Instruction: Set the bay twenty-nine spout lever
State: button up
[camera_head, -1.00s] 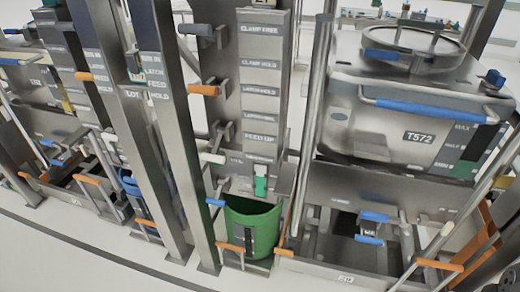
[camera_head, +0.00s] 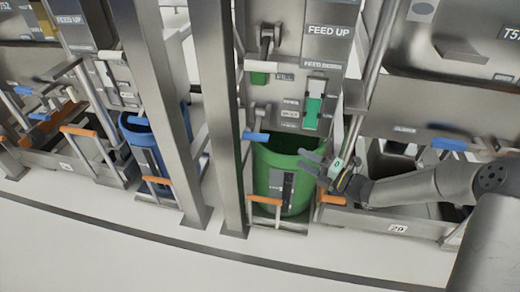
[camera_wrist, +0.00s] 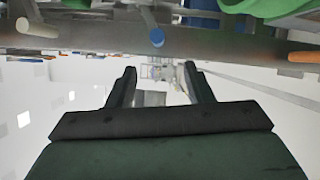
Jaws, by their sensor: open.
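My gripper (camera_head: 306,162) is in front of the right rim of the green bin (camera_head: 268,168), fingers pointing left. In the wrist view its two dark fingers (camera_wrist: 160,75) are apart with nothing between them. The number plate 29 (camera_head: 397,228) is on the low frame right of the green bin. A blue-ended lever (camera_head: 255,137) sticks out above the bin's left rim. A white-ended lever (camera_head: 272,75) is higher, near the FILL label. No spout lever is marked as such, so I cannot tell which it is. A blue-ended bar also shows in the wrist view (camera_wrist: 157,38).
A blue bin (camera_head: 150,140) stands left behind steel posts (camera_head: 218,120). Orange handles (camera_head: 264,200) are low in front of the green bin. A green slider (camera_head: 313,105) is on the panel above. A blue handle (camera_head: 450,144) is at right. The front floor is clear.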

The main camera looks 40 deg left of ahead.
aim_at(256, 137)
jog(key=shift+n, duration=0.3)
jog(key=a+b, duration=0.1)
jog(key=a, duration=0.5)
jog(key=a+b, duration=0.1)
jog(key=a, duration=0.4)
jog(key=s+a+r, duration=0.1)
jog(key=a, duration=0.5)
jog(key=shift+s+a+b, duration=0.1)
jog(key=shift+a+b, duration=0.25)
jog(key=shift+b, duration=0.05)
jog(key=shift+c, duration=0.4)
grip_shut()
